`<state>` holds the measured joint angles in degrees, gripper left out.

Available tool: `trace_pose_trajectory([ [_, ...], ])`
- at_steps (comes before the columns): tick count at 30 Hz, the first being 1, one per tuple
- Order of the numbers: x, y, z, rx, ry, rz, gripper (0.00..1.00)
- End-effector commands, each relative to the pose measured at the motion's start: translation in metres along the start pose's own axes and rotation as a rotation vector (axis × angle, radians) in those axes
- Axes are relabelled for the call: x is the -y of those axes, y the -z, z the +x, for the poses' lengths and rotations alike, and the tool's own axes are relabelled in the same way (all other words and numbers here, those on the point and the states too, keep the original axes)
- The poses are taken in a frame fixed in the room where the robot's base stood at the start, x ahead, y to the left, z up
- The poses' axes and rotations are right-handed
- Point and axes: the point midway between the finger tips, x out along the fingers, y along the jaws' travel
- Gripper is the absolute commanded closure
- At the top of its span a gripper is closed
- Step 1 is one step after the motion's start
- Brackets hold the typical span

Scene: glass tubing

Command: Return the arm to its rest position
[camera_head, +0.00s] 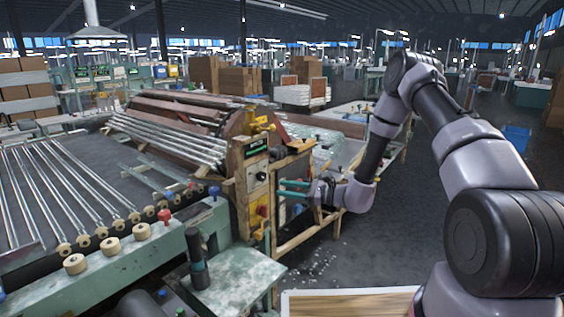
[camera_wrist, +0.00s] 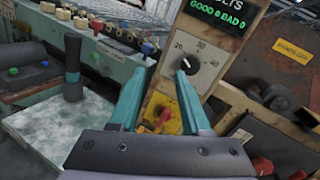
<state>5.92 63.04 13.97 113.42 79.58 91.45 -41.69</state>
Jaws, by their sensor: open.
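My gripper (camera_head: 293,188) reaches left from my bent arm toward the wooden control panel (camera_head: 240,190). Its two teal fingers are apart with nothing between them. In the wrist view the open fingers (camera_wrist: 158,85) frame part of the panel. A round dial (camera_wrist: 194,63) with numbers around it shows just beyond the right fingertip. A red switch on a yellow plate (camera_wrist: 163,117) shows between the fingers. I cannot tell whether a fingertip touches the panel.
A green bench (camera_head: 160,245) with a dark upright handle (camera_head: 197,260) stands left of the panel. Glass tubes (camera_head: 60,190) lie on the conveyor behind it. A wooden frame (camera_head: 305,235) stands under my gripper. Dark open floor (camera_head: 440,200) lies to the right.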

Motion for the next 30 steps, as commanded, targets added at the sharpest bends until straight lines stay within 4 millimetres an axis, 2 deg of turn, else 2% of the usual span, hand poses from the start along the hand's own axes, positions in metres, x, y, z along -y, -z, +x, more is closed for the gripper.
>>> trace_pose_trajectory([
  [1, 0.002, -0.027, -0.001, -0.004, -0.056, -0.052, 0.53],
  [3, -0.001, -0.058, -0.005, -0.017, -0.139, -0.116, 0.53],
  [8, -0.013, -0.122, -0.021, -0.072, -0.314, -0.267, 0.53],
  [12, -0.027, -0.170, -0.043, -0.145, -0.449, -0.403, 0.53],
  [21, -0.059, -0.251, -0.106, -0.370, -0.669, -0.704, 0.53],
  [30, -0.084, -0.313, -0.183, -0.664, -0.778, -1.010, 0.53],
])
